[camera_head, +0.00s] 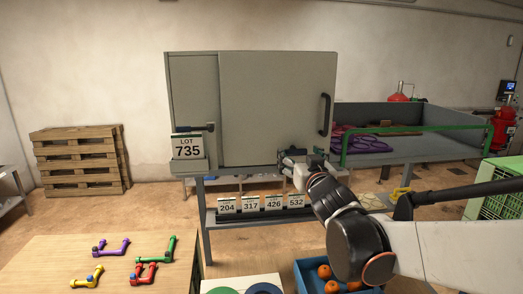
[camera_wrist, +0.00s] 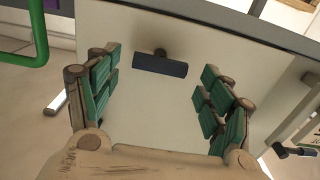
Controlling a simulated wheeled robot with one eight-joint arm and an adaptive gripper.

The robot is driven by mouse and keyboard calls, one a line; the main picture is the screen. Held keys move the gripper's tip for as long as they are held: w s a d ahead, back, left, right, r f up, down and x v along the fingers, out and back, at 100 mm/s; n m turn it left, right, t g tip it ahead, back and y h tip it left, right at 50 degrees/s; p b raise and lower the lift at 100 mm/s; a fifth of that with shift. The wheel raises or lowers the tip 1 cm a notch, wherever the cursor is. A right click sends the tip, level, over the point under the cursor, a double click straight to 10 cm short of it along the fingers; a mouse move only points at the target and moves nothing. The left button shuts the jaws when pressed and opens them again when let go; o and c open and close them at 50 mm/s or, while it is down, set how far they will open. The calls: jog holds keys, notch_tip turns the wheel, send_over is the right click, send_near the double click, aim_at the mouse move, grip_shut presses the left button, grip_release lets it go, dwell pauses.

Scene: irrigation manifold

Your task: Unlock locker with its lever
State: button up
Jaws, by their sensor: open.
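The grey locker (camera_head: 275,100) stands at the centre of the head view, with a wide front panel and a black upright handle (camera_head: 326,115) at its right. A dark lever (camera_head: 195,127) sits at its left, above the LOT 735 sign (camera_head: 187,147). My gripper (camera_head: 290,160) is at the locker's lower right front. In the wrist view my gripper (camera_wrist: 162,95) is open, with green-padded fingers apart. A dark bar-shaped lever (camera_wrist: 160,64) on a short stem shows in the gap between them, beyond the fingertips; no contact shows. My gripper largely hides that spot in the head view.
A shelf below the locker holds several number signs (camera_head: 265,204). A wooden table (camera_head: 60,255) with coloured handle pieces is at front left. A blue crate (camera_head: 305,283) with orange items is below my arm. A green-railed bench (camera_head: 430,120) stands right; pallets (camera_head: 80,160) stand left.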

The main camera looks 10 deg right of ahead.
aim_at(297, 153)
jog(key=shift+w+p, duration=0.3)
jog(key=shift+w, duration=1.75)
jog(key=shift+c, duration=0.5)
jog(key=c, duration=1)
